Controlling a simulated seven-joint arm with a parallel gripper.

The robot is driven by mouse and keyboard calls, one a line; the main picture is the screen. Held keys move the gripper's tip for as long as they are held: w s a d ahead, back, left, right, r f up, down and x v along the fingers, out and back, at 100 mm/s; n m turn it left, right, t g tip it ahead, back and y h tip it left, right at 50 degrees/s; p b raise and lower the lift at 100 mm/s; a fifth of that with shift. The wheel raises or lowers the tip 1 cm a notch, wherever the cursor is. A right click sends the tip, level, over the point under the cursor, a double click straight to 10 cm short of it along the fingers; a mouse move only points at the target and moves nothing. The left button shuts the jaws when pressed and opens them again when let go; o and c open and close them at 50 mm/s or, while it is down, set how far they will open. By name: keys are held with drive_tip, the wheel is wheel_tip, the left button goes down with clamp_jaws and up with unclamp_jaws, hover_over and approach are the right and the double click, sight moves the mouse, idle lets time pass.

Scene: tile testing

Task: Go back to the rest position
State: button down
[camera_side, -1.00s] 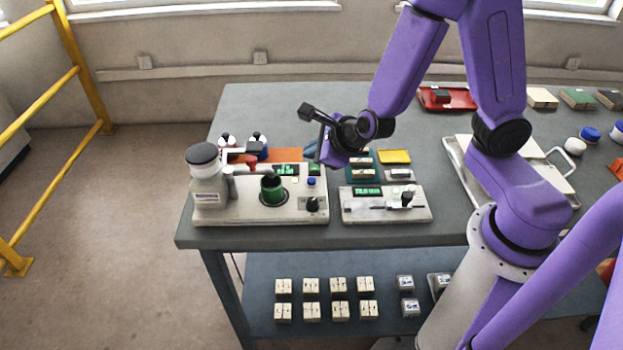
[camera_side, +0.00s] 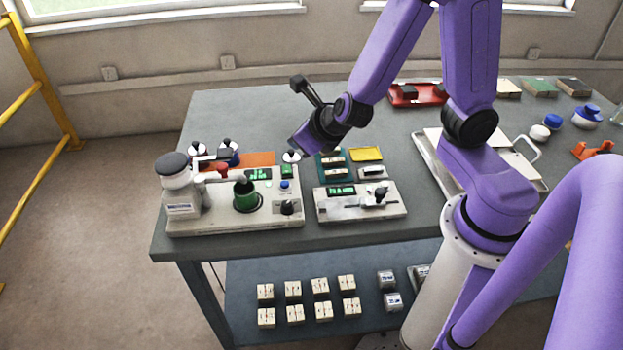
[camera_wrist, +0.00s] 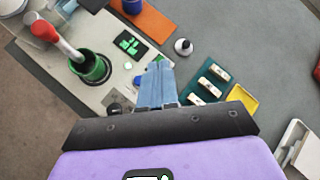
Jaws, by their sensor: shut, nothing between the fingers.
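My gripper (camera_side: 297,152) hangs in the air above the back edge of the left test device, over the grey table (camera_side: 240,110). In the wrist view its blue fingers (camera_wrist: 156,72) are together with nothing between them. The left test device (camera_side: 235,218) has a green cup (camera_side: 246,198), a small display and a white container with a dark lid. The right test device (camera_side: 361,203) has a green display and a sliding lever. A dark green tray (camera_side: 331,168) with pale tiles lies behind it; it also shows in the wrist view (camera_wrist: 206,83).
A yellow tray (camera_side: 366,154) and an orange mat (camera_side: 257,158) lie near the gripper. A red tray (camera_side: 418,96) is at the back, and a large pale tray (camera_side: 427,155) is beside my base. Several pale tiles (camera_side: 293,290) sit on the lower shelf. The back left tabletop is clear.

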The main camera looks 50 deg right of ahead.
drive_tip(key=s+r+m+g+y, duration=0.1)
drive_tip(key=s+m+g, duration=0.3)
drive_tip(key=s+m, duration=0.7)
drive_tip(key=s+r+m+g+y, duration=0.1)
drive_tip(key=s+r+m+g, duration=0.2)
drive_tip(key=s+m, duration=0.8)
drive_tip(key=m+g, duration=0.1)
drive_tip(key=m, duration=0.1)
drive_tip(key=shift+s+d+r+m+g, duration=0.2)
drive_tip(key=shift+s+r+m+g, duration=0.05)
drive_tip(key=shift+r+m+g, duration=0.15)
